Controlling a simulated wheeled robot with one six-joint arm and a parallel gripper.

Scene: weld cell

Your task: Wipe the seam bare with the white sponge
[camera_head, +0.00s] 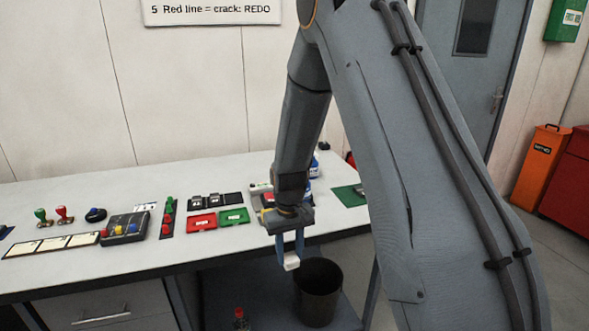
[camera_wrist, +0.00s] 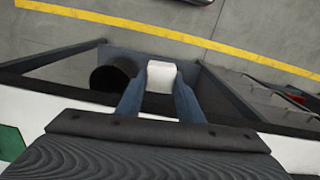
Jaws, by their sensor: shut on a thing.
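My gripper (camera_head: 291,256) hangs in front of the bench's front edge and is shut on a small white block, the sponge (camera_head: 291,262). In the wrist view the white sponge (camera_wrist: 162,73) sits between the tips of the two blue fingers (camera_wrist: 160,98). A dark round bin (camera_head: 318,293) stands below, just right of the sponge in the head view. In the wrist view the bin (camera_wrist: 112,76) is left of the sponge. I cannot make out the seam; my arm hides part of the bench.
The white bench (camera_head: 120,255) carries stamps, a button box (camera_head: 126,229), a red tray (camera_head: 201,223) and a green tray (camera_head: 234,216). A green mat (camera_head: 348,196) lies at the right. A bottle with a red cap (camera_head: 240,318) stands low by the bin. A yellow floor line (camera_wrist: 190,39) crosses the wrist view.

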